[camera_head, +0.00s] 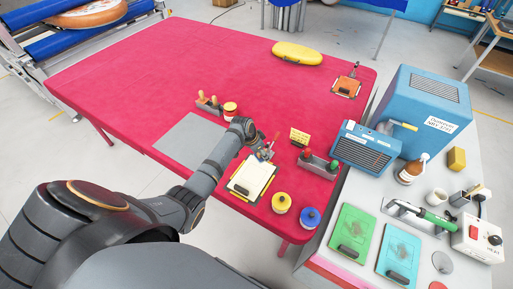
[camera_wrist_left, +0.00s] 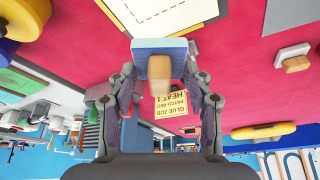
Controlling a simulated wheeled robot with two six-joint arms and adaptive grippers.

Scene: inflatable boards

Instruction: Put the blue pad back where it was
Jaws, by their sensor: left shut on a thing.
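The blue pad (camera_wrist_left: 165,45) is a flat blue block with a pale wooden handle (camera_wrist_left: 159,75). My left gripper (camera_wrist_left: 158,78) is shut on it, with a finger on either side of the handle in the left wrist view. In the head view my left gripper (camera_head: 264,151) is over the red table, just beyond the clipboard (camera_head: 240,187); the pad is too small and hidden there to make out clearly. A grey holder (camera_head: 208,108) with wooden handles stands to the left on the table. My right gripper is not in view.
A rack with red and green tops (camera_head: 318,165) and a small yellow sign (camera_head: 299,137) stand right of my gripper. Yellow (camera_head: 281,203) and blue (camera_head: 309,217) pots sit near the front edge. The table's far left is clear.

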